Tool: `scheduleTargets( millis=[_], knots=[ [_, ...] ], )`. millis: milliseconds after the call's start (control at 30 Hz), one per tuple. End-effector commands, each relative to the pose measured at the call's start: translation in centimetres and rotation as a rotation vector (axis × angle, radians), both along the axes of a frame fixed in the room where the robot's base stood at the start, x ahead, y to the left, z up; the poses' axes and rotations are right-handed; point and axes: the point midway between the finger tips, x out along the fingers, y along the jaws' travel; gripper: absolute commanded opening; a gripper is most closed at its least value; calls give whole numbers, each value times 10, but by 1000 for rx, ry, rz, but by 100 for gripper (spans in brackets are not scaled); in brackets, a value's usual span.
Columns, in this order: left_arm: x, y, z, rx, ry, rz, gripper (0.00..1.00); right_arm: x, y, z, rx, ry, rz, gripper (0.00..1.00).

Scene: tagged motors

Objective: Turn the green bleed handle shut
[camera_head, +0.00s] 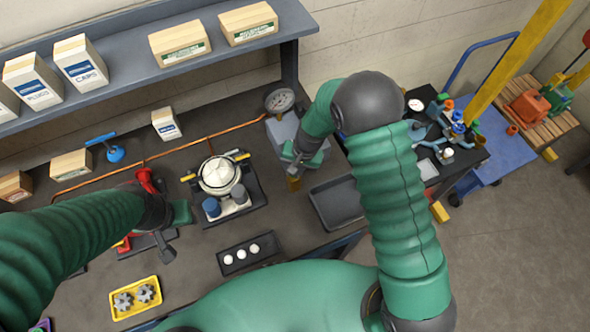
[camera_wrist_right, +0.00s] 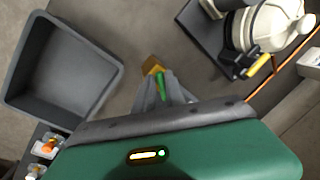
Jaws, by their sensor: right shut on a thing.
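The green bleed handle (camera_wrist_right: 159,84) shows in the right wrist view as a short green bar beside a brass-yellow fitting (camera_wrist_right: 152,65). My right gripper (camera_wrist_right: 163,88) is shut on the handle, with its grey fingers on either side. In the head view my right gripper (camera_head: 296,170) points down at the brass fitting (camera_head: 294,184), in front of the grey gauge box (camera_head: 283,128). The handle is hidden there by the gripper. My left gripper (camera_head: 167,250) is over the left part of the bench, and its jaw gap is not clear.
A grey tray (camera_head: 338,222) lies right of the brass fitting. A white motor or pump (camera_head: 218,175) with yellow-tipped clamps stands to the left. A black strip with white discs (camera_head: 226,267) and a yellow tray of gears (camera_head: 118,314) lie nearer. An orange hose (camera_head: 200,147) runs along the back.

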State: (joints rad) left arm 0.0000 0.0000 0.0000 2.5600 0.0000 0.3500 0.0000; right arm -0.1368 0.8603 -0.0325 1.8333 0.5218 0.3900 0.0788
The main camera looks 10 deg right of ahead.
Motion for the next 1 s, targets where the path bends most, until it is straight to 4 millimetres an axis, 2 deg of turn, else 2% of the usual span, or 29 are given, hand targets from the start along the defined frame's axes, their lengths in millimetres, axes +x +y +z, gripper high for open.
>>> scheduleTargets(
  millis=[600,1000],
  knots=[
    [0,0,18,0,0,0,36,2,8,4,-1,-3,-577,0],
    [0,0,36,0,0,0,36,5,10,3,1,-3,-857,0]
  ],
)
